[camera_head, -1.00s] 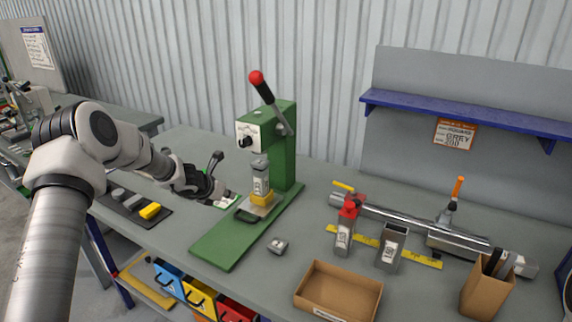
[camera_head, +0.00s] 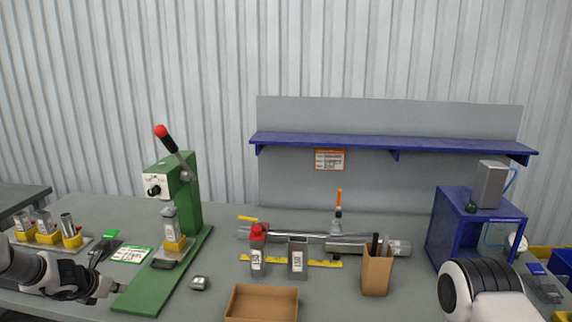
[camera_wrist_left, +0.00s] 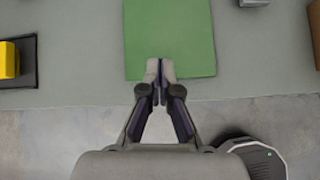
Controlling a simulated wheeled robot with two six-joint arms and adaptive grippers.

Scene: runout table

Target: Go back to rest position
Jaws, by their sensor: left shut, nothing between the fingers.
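My left gripper (camera_head: 112,288) is at the lower left of the head view, near the front end of the green press base (camera_head: 150,290). In the left wrist view my left gripper (camera_wrist_left: 160,70) has its fingertips together with nothing between them, and the green base (camera_wrist_left: 170,35) shows beyond them. Whether it touches the base cannot be told. Part of my right arm (camera_head: 490,290) shows at the lower right of the head view; its gripper is out of view.
The green press (camera_head: 188,205) with a red-knobbed lever (camera_head: 170,145) stands at left.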

